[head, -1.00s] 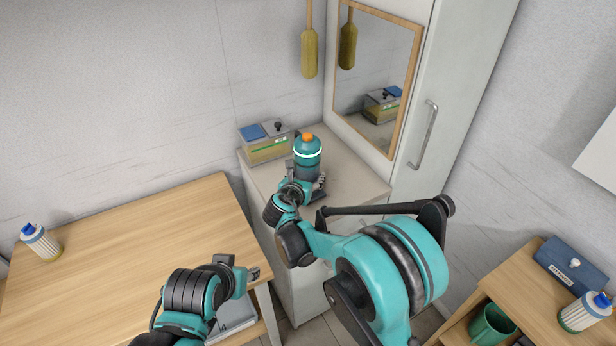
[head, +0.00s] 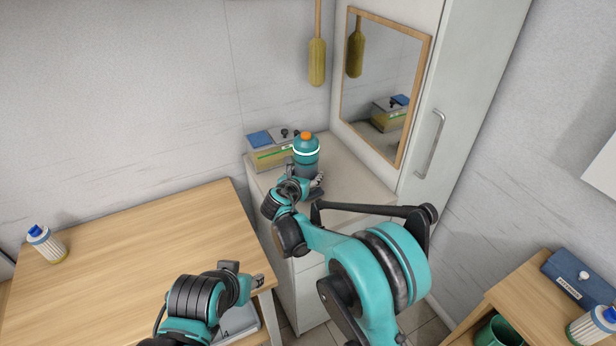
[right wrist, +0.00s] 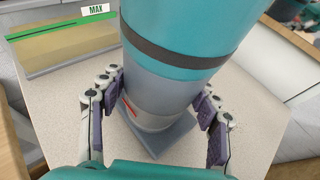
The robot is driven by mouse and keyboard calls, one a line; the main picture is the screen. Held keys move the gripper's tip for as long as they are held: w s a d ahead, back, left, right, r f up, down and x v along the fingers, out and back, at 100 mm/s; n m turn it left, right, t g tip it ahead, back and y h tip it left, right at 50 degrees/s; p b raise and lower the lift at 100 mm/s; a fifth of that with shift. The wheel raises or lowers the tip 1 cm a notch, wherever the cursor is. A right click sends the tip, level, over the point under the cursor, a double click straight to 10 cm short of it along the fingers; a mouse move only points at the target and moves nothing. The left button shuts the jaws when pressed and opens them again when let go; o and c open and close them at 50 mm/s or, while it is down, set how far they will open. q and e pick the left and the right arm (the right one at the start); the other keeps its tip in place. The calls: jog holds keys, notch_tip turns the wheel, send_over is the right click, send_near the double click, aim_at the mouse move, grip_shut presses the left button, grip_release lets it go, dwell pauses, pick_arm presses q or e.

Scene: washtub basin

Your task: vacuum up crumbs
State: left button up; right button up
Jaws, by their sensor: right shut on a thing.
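A teal and grey bottle-shaped device with an orange top (head: 306,152), likely the hand vacuum, is upright over the white cabinet top (head: 350,182). My right gripper (head: 302,186) is shut around its grey lower body. In the right wrist view the purple-padded fingers (right wrist: 158,125) flank that grey body (right wrist: 155,92), above a flat grey foot. I cannot tell whether the foot touches the cabinet top. My left gripper (head: 258,282) is over the front right edge of the wooden table (head: 150,235); its opening is unclear.
A box with a green line (head: 268,153) stands behind the device, marked MAX in the right wrist view (right wrist: 60,40). A mirror (head: 385,85) is beside it. A white-and-blue canister (head: 46,244) stands on the mostly bare table. A small wooden table (head: 500,297) is at right.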

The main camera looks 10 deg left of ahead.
jog(key=shift+w+a, duration=0.1)
jog(key=shift+w, duration=0.05)
jog(key=shift+w+a, duration=0.5)
jog(key=shift+w, duration=0.3)
jog(key=shift+w+a, duration=0.5)
jog(key=shift+w, duration=0.25)
jog(key=shift+d, duration=0.1)
jog(key=shift+w+d, duration=0.7)
jog(key=shift+d, duration=0.3)
jog(key=shift+w+d, duration=0.65)
jog(key=shift+d, duration=0.35)
jog(key=shift+w+d, duration=0.45)
jog(key=shift+d, duration=0.3)
jog(key=shift+s+d+b, duration=0.1)
jog(key=shift+s+d, duration=0.35)
jog(key=shift+s, duration=0.25)
jog(key=shift+s+d+b, duration=0.15)
jog(key=shift+s+d, duration=0.3)
jog(key=shift+s, duration=0.25)
jog(key=shift+s+d+b, duration=0.1)
jog(key=shift+s+d, duration=0.35)
jog(key=shift+s, duration=0.25)
